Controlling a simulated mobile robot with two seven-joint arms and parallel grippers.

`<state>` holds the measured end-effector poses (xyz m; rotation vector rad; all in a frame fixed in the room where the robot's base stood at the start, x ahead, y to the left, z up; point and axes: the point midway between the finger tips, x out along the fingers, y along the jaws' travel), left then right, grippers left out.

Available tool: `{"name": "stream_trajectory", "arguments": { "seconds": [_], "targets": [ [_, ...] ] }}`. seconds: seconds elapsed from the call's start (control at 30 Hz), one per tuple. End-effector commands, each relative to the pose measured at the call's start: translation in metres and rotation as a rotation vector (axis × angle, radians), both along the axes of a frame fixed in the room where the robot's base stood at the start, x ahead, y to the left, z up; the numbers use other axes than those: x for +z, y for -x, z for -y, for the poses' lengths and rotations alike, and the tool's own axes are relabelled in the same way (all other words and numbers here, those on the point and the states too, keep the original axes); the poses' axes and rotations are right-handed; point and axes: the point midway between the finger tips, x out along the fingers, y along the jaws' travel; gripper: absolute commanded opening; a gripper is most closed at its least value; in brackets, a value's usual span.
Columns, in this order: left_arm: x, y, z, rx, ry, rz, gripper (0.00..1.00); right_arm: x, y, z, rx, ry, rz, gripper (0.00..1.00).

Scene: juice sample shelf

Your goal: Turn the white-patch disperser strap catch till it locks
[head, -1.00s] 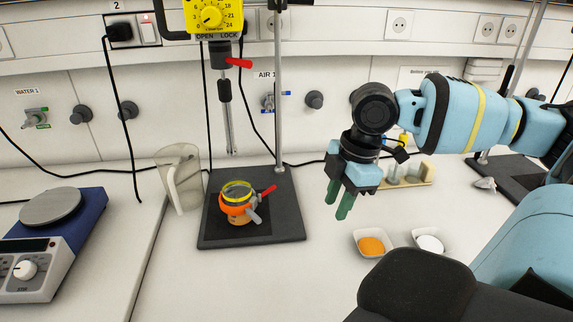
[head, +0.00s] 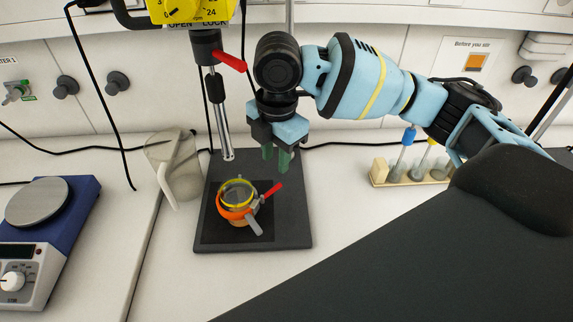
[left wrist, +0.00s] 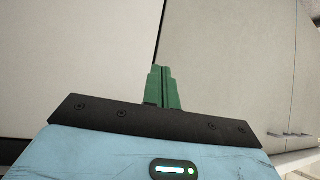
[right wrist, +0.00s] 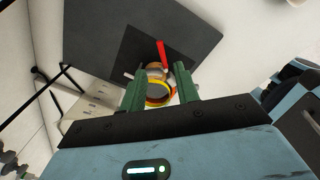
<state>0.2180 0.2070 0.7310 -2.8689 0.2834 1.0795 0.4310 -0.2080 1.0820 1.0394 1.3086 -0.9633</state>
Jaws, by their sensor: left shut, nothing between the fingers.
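The disperser (head: 187,10) has a yellow head marked OPEN and LOCK, with a red lever (head: 229,61) pointing right below it. Its thin shaft (head: 222,125) hangs above a black base plate (head: 295,225). On the plate stands a small vessel with a yellow rim and an orange strap (head: 228,213), carrying a red handle (head: 272,190) and a grey lever (head: 254,225). I cannot make out a white patch. My right gripper (head: 276,158) is open above the plate, behind the vessel; the right wrist view shows the vessel (right wrist: 158,90) beyond its fingers. My left gripper (left wrist: 163,88) is shut and empty.
A blue hotplate (head: 70,220) is at the far left. A rack of small tools (head: 415,175) is to the right. The bench in front of the plate is clear.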

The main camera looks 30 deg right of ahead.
Motion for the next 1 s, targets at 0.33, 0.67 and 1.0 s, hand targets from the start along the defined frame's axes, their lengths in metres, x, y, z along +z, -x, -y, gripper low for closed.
{"name": "stream_trajectory", "arguments": {
  "seconds": [0.33,0.67,1.0],
  "targets": [
    [-0.004,0.006,0.000,0.001,-0.001,-0.014,0.00,-0.009,-0.001,-0.003,0.011,0.013,-0.001,0.31],
    [-0.003,0.005,0.001,0.005,0.003,-0.011,0.00,-0.056,-0.002,-0.003,0.010,0.012,-0.002,0.31],
    [0.002,0.000,0.001,0.005,0.003,0.002,0.00,-0.078,-0.004,-0.004,0.010,0.012,0.001,0.31]
  ]
}}
